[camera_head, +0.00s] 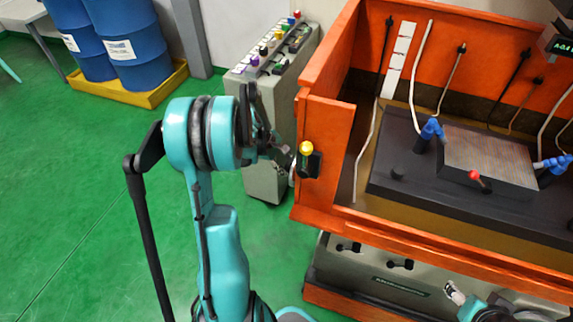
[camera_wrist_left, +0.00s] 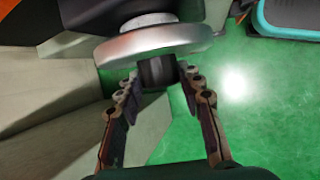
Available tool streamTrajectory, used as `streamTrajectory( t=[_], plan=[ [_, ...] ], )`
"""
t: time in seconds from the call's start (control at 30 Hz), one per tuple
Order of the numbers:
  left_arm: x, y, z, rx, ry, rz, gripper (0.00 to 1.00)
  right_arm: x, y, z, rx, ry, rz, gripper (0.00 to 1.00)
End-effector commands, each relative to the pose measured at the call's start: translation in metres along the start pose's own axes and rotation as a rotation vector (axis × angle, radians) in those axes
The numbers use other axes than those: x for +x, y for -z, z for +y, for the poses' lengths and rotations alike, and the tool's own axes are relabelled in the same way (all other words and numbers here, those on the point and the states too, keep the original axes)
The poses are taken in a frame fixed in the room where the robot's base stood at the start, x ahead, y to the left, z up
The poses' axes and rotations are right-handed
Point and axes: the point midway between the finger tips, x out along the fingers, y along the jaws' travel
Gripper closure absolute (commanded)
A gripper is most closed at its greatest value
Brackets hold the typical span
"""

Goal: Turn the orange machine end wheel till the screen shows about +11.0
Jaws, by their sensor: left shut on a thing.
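The orange machine (camera_head: 325,150) stands at the right in the head view. Its end wheel (camera_wrist_left: 150,43) is a silver disc in the left wrist view, with a short dark handle (camera_wrist_left: 157,72) on its face. My left gripper (camera_wrist_left: 159,78) has its fingers on either side of this handle and is shut on it. In the head view my left gripper (camera_head: 286,158) is at the machine's left end, and the wheel shows only as a thin edge. The screen (camera_head: 563,47) at the top right is cut off; its green digits are too small to read. My right gripper (camera_head: 455,293) is low at the right, its fingers unclear.
A yellow knob (camera_head: 306,148) sits on the machine's end close to my left gripper. A grey control cabinet (camera_head: 265,185) with coloured buttons stands behind my left gripper. Blue drums (camera_head: 130,50) stand in a yellow tray (camera_head: 130,92). The green floor at left is clear.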

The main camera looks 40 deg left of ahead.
Motion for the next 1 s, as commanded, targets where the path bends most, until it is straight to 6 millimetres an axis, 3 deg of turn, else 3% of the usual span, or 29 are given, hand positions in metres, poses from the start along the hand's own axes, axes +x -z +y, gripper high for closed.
streamTrajectory(
  t=[0.13, 0.37, 0.4, 0.47, 0.83, 1.0],
  plan=[
    [0.002, 0.002, -0.003, 0.036, -0.092, 0.001, 0.92, 0.008, -0.005, 0.0, 0.0, 0.0, 0.0, 0.4],
    [0.0, 0.0, -0.002, 0.042, -0.102, 0.0, 0.92, 0.006, -0.005, 0.0, 0.0, 0.0, 0.0, 0.4],
    [0.0, 0.0, -0.002, 0.042, -0.101, 0.0, 0.58, 0.006, -0.004, 0.0, 0.0, 0.0, 0.0, 0.4],
    [0.0, 0.0, -0.002, 0.042, -0.101, 0.0, 0.42, 0.006, -0.004, 0.0, 0.0, 0.0, 0.0, 0.4],
    [-0.004, 0.0, -0.002, 0.041, -0.102, 0.0, 0.42, 0.006, -0.005, 0.0, 0.0, 0.0, 0.0, 0.4],
    [-0.029, 0.001, -0.005, 0.04, -0.103, 0.001, 0.42, 0.006, -0.005, 0.0, 0.0, 0.0, 0.0, 0.4]
  ],
)
